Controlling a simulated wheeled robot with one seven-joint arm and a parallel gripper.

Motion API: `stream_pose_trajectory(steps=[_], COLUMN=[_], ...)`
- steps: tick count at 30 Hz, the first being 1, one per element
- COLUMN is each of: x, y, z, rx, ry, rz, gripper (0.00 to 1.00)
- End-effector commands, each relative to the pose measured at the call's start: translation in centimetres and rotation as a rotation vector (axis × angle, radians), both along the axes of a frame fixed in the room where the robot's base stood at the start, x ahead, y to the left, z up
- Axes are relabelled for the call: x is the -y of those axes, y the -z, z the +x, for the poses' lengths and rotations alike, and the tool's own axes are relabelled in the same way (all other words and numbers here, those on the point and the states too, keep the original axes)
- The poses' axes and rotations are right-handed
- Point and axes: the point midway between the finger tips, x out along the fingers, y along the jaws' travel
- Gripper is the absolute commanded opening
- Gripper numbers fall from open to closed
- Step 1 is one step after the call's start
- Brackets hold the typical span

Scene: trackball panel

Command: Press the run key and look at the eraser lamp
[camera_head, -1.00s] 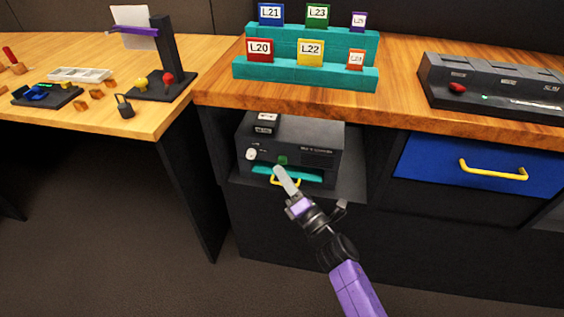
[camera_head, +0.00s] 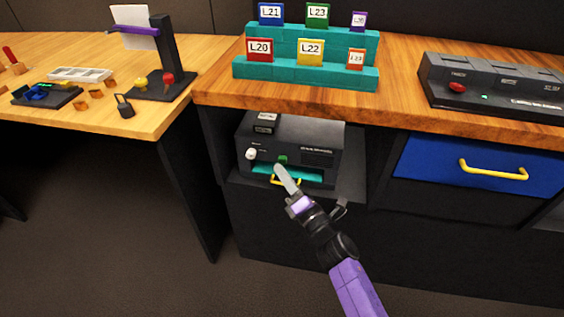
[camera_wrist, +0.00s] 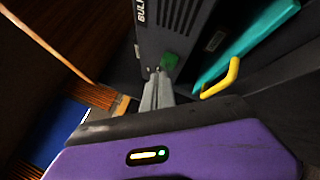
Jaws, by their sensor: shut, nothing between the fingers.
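The eraser is a dark box (camera_head: 325,135) in the bay under the wooden counter. Its front has a green key (camera_head: 283,160), which I take for the run key, a white knob (camera_head: 251,154) and a teal drawer front with a yellow handle (camera_head: 287,181). My gripper (camera_head: 279,168) is shut and empty, its fingertips just below the green key in the head view. In the wrist view the fingertips (camera_wrist: 158,76) are right by the green key (camera_wrist: 170,61); I cannot tell whether they touch it. I cannot make out a lit lamp on the eraser.
A small black labelled block (camera_head: 265,122) sits on top of the eraser. The counter's edge (camera_head: 400,118) overhangs above it. A blue drawer (camera_head: 430,165) with a yellow handle is to the right. A teal stand (camera_head: 305,75) with labelled cards is on the counter.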

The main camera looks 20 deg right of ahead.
Motion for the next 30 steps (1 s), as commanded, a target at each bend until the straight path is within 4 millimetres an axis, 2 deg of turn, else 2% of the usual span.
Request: stream_pose_trajectory(steps=[30], x=[0.61], y=[-0.05], z=[0.80], rx=[0.001], ry=[0.001], rz=[-0.001], gripper=[0.00])
